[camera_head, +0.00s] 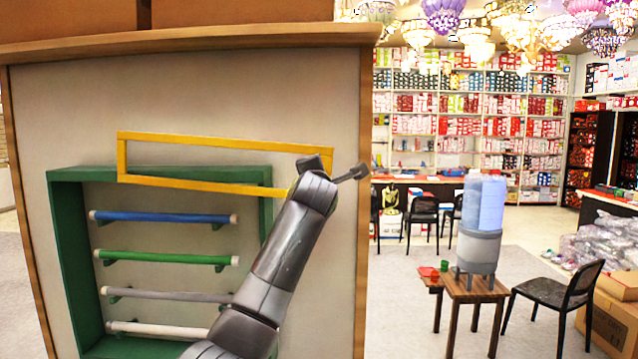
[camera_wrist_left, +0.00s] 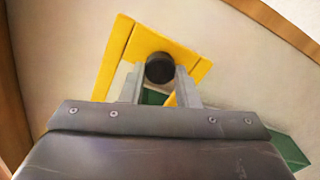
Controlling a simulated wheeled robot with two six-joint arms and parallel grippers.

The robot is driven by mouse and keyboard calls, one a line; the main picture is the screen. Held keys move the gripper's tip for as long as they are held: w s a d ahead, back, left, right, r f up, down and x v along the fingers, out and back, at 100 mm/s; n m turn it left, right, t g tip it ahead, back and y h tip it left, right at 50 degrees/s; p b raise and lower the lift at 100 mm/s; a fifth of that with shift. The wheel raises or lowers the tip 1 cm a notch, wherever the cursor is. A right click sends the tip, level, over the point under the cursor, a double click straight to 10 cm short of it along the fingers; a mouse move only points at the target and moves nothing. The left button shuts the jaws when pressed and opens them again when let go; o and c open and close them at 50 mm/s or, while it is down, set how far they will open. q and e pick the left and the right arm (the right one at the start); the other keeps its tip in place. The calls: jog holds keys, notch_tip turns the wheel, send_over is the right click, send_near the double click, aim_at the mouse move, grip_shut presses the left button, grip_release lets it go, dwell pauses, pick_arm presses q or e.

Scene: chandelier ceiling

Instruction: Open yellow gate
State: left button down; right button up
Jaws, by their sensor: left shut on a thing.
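The yellow gate (camera_head: 225,142), an open rectangular frame, stands out across the top of the green rack (camera_head: 65,245) in the head view. Its upper edge is above the rack's top. My left gripper (camera_wrist_left: 160,85) is at the gate's right end and is shut on a round black knob (camera_wrist_left: 160,68) in the left wrist view. The yellow gate (camera_wrist_left: 150,43) shows just behind the knob. In the head view my arm hides the gripper's fingers and the gate's lower right corner. My right gripper is not in view.
The rack holds a blue rod (camera_head: 165,217), a green rod (camera_head: 165,257) and paler rods below. It is set against a pale panel (camera_head: 250,85) with a wooden edge. To the right, a small table (camera_head: 470,288) bears a water dispenser (camera_head: 480,245); a black chair (camera_head: 550,292) stands beside it.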

pick_arm(q)
jog(key=shift+r, duration=0.1)
jog(key=c, duration=1.1)
grip_release()
jog(key=shift+s, duration=0.1)
jog(key=s+b, duration=0.8)
jog(key=s, duration=0.9)
jog(key=shift+a+b, duration=0.35)
